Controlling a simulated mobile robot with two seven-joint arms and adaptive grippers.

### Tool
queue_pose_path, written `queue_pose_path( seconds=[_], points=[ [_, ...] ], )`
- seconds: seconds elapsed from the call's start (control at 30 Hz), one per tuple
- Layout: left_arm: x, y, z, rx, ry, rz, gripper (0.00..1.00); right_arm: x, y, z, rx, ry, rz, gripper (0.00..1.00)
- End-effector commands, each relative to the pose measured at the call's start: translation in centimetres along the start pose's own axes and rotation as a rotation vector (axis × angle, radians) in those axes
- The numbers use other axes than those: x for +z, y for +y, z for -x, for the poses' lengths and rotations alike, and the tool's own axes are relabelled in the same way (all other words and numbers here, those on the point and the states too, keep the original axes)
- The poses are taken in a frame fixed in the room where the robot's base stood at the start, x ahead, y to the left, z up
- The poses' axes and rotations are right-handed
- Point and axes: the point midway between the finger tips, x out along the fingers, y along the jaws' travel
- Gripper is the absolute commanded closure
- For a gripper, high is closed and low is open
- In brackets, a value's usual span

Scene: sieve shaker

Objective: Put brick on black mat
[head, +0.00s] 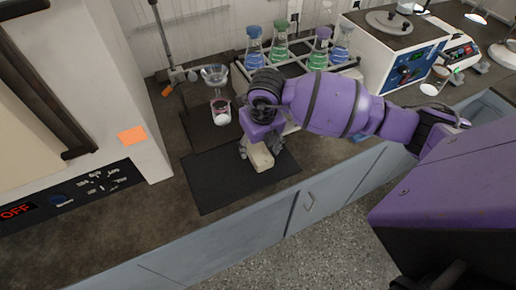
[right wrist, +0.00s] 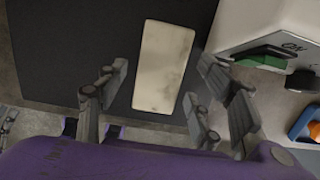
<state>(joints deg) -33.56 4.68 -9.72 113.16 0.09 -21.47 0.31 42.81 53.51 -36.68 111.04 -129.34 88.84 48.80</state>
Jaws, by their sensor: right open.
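The brick (head: 261,155) is a pale cream block lying on the right part of the black mat (head: 222,186) in the head view. In the right wrist view the brick (right wrist: 164,66) lies flat with the dark mat (right wrist: 80,45) around much of it. My right gripper (head: 262,150) is over the brick, pointing down. In the wrist view its fingers (right wrist: 160,105) are spread on either side of the brick, with visible gaps, so it is open and apart from the brick. My left gripper is out of view.
A stand with a glass funnel (head: 214,76) and a beaker (head: 221,112) is behind the mat. A rack with several flasks (head: 279,45) stands behind my right arm. A white oven-like unit (head: 112,90) is at left. The counter's front edge is close to the mat.

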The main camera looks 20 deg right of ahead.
Motion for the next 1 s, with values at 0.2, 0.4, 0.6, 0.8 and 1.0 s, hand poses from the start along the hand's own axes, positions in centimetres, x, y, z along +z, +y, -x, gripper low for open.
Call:
queue_pose_path(
  seconds=[0.2, 0.4, 0.6, 0.8, 1.0],
  points=[
    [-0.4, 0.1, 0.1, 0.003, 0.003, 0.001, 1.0, 0.2, -0.1, 5.1, -0.001, -0.006, 0.001, 0.39],
    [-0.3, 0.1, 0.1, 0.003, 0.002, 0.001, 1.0, 0.1, -0.1, 8.4, -0.001, -0.004, 0.0, 0.39],
    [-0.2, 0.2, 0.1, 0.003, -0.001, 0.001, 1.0, 0.0, 0.0, 9.7, 0.0, -0.001, 0.001, 0.39],
    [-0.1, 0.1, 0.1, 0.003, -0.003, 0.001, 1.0, 0.0, 0.0, 9.7, -0.001, 0.0, 0.001, 0.39],
    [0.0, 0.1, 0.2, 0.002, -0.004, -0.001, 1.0, 0.0, 0.0, 9.7, 0.0, -0.001, 0.0, 0.39]
  ],
)
